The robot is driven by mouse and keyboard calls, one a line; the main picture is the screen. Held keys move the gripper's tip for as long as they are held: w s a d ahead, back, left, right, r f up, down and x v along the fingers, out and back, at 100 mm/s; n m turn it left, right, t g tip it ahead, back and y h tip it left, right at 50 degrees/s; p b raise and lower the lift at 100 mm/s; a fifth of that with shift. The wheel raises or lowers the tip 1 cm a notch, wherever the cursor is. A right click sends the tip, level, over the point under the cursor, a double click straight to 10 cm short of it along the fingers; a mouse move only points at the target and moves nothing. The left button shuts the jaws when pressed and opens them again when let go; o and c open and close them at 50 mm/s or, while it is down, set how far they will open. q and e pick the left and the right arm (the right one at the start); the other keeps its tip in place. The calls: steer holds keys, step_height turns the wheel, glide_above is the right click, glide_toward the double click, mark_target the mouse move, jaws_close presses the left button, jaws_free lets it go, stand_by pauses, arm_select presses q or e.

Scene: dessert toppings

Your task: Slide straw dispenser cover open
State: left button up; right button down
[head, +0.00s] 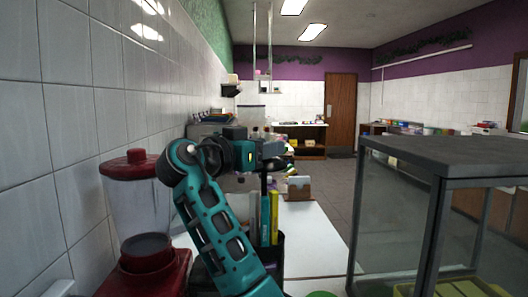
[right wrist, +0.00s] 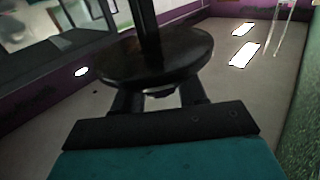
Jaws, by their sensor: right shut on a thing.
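My right gripper (head: 272,152) is above the straw dispenser, a dark holder (head: 276,256) with teal (head: 265,220) and yellow (head: 274,215) straws standing in it. The gripper is shut on the dark cover. In the right wrist view the cover is a round black disc (right wrist: 185,55) just beyond the fingers (right wrist: 158,100), with a dark rod (right wrist: 145,22) running from it. In the head view a dark rod (head: 263,185) runs down from the gripper toward the straws. My teal forearm hides the holder's left part. My left gripper is not in view.
A red-lidded blender (head: 138,205) stands at left by the tiled wall. A glass case with a dark top (head: 445,152) stands at right. A white counter (head: 310,238) lies between, with a small brown holder (head: 299,190) at its back.

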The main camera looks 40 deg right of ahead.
steer(key=c, duration=1.1)
jaws_free()
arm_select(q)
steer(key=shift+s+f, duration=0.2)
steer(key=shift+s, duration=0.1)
arm_select(e)
steer(key=o, duration=0.4)
steer(key=shift+c, duration=0.2)
steer(key=shift+a, duration=0.1)
arm_select(q)
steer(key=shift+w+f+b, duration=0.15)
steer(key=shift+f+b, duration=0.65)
steer(key=shift+b, duration=0.05)
arm_select(e)
steer(key=v, duration=1.2)
steer(key=shift+s+a, duration=0.15)
steer(key=shift+a, duration=0.2)
